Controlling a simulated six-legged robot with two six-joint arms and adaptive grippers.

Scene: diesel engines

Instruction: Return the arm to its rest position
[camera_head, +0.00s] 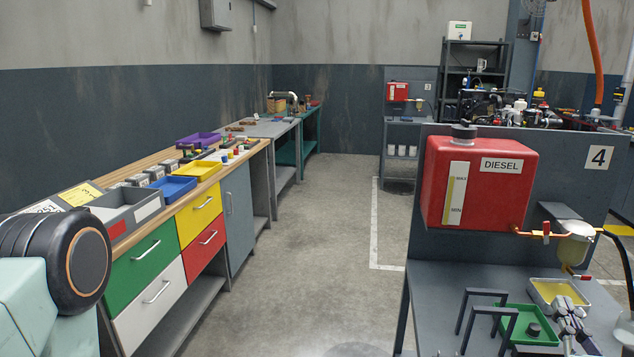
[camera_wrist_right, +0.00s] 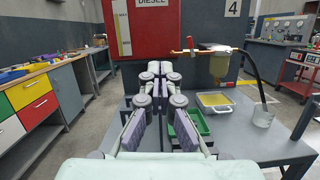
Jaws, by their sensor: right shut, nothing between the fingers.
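My right gripper (camera_head: 565,306) is in the lower right of the head view, above the grey bench (camera_head: 437,292) in front of the red diesel tank (camera_head: 477,182). It is shut and empty. In the right wrist view its fingers (camera_wrist_right: 159,68) point forward toward the tank (camera_wrist_right: 172,38), with their tips together. A green tray (camera_head: 527,330) and a tray of yellow liquid (camera_head: 556,290) lie close by in the head view. My left arm shows at the lower left, but its gripper is out of view.
A fuel filter bowl (camera_head: 575,250) on a copper pipe with a red valve hangs beside the tank. A dark hose (camera_wrist_right: 258,77) runs into a clear beaker (camera_wrist_right: 263,116). A long workbench (camera_head: 150,160) with coloured drawers stands left. The floor between (camera_head: 315,230) is clear.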

